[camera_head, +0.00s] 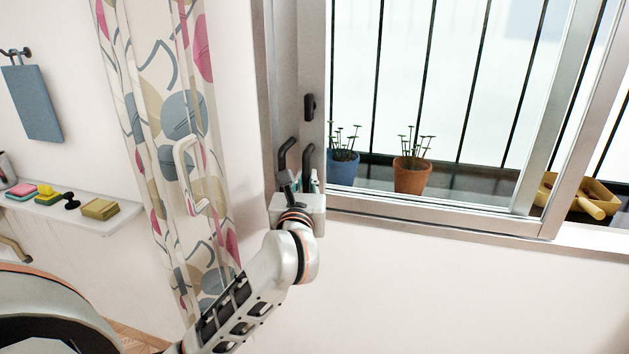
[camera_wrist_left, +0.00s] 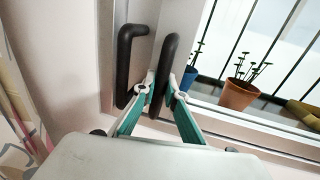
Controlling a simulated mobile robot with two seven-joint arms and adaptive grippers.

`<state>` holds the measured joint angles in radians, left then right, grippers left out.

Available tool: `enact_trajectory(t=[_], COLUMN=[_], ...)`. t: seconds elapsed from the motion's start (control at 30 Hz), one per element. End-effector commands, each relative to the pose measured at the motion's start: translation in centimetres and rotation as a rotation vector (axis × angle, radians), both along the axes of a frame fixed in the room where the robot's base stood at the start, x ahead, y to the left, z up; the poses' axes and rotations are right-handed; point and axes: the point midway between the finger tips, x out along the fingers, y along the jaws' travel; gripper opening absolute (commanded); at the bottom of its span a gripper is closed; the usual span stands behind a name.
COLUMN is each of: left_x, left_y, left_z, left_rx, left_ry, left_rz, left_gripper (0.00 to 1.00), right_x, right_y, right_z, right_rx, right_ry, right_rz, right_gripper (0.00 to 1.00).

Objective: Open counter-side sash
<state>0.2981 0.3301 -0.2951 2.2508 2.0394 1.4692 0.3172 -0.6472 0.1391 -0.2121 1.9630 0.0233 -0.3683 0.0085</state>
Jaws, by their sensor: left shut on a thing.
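The window sash (camera_head: 547,115) has a pale metal frame and clear glass, at the upper right of the head view. Two dark bar handles stand side by side at the window's left edge, a left handle (camera_head: 286,155) and a right handle (camera_head: 308,160). In the left wrist view the left handle (camera_wrist_left: 126,60) is clear of the fingers. My left gripper (camera_head: 302,180) is shut on the right handle (camera_wrist_left: 164,75), with one green-padded finger on each side of it. The gripper body hides the lower handle ends in the head view. My right gripper is out of view.
A blue pot (camera_head: 343,168) and a terracotta pot (camera_head: 411,175) with plants stand behind the glass, before dark bars. A yellow tray (camera_head: 600,192) is at the right. A patterned curtain (camera_head: 160,90) hangs left of the window. A shelf (camera_head: 60,212) holds sponges.

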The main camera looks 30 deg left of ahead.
Motion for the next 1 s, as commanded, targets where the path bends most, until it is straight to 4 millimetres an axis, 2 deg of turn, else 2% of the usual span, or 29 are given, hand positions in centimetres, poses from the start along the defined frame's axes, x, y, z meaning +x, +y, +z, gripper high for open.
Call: enact_trajectory(t=[0.27, 0.3, 0.37, 0.77, 1.0], left_x=[0.0, 0.0, 0.0, -0.4, -3.5], left_y=[0.1, 0.1, 0.1, -0.2, -1.8], left_z=[0.2, 0.2, 0.1, 0.0, -0.1], left_rx=[0.001, 0.001, 0.001, 0.0, -0.002], left_ry=[-0.003, -0.003, -0.003, 0.0, 0.0], left_rz=[0.002, 0.002, 0.002, -0.001, -0.002], left_gripper=[0.0, 0.16, 0.28, 0.28, 0.28], right_x=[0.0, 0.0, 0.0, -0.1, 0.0], right_y=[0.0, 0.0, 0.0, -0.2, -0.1], right_z=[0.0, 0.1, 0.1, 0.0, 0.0], right_rx=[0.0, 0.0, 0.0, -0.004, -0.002], right_ry=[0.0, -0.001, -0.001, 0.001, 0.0], right_rz=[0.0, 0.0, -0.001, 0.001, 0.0], right_gripper=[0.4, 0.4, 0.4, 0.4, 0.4])
